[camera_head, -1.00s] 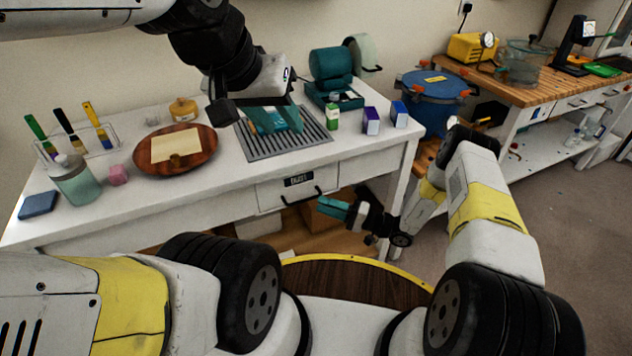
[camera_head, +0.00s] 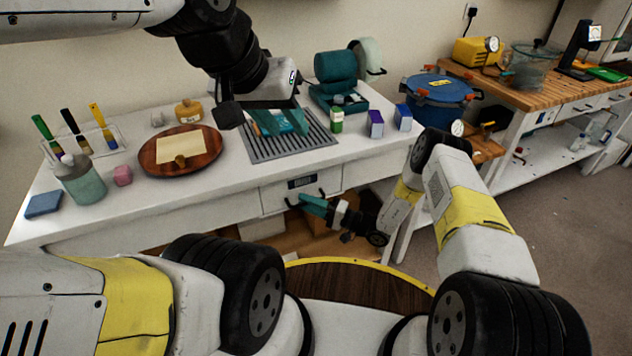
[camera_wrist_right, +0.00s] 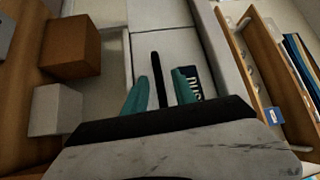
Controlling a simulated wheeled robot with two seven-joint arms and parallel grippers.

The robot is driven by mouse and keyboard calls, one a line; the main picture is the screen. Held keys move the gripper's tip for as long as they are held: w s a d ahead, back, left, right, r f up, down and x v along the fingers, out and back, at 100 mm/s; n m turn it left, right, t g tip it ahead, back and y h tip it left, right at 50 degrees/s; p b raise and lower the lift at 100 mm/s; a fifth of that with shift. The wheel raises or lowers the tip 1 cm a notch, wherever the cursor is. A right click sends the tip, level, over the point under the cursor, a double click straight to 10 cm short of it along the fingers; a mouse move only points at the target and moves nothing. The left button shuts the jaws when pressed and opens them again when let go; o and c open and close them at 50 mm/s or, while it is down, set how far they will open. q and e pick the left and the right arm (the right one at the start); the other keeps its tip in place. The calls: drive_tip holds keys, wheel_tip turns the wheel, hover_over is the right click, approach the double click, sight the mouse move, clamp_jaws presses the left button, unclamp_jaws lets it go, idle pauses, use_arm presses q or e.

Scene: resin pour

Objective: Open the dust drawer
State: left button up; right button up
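The drawer (camera_head: 274,197) is a white front under the table top, with a dark label and a dark bar handle; it looks shut. The drawer front also shows in the right wrist view (camera_wrist_right: 165,48). My right gripper (camera_head: 306,202) is at the handle, its teal fingers pointing to the drawer. In the right wrist view its fingers (camera_wrist_right: 161,92) are apart, with the dark handle (camera_wrist_right: 157,68) lined up between them; I cannot tell whether they touch it. My left gripper (camera_head: 279,122) hangs over the grey grille with its teal fingers apart.
The grey slatted grille (camera_head: 262,152), a round wooden board (camera_head: 150,158), a jar (camera_head: 85,187) and small boxes (camera_head: 375,124) stand on the white table (camera_head: 215,187). A brown box (camera_wrist_right: 72,47) is below, beside the drawer. A blue pot (camera_head: 440,97) stands to the right.

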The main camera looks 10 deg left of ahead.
clamp_jaws()
idle(1.3)
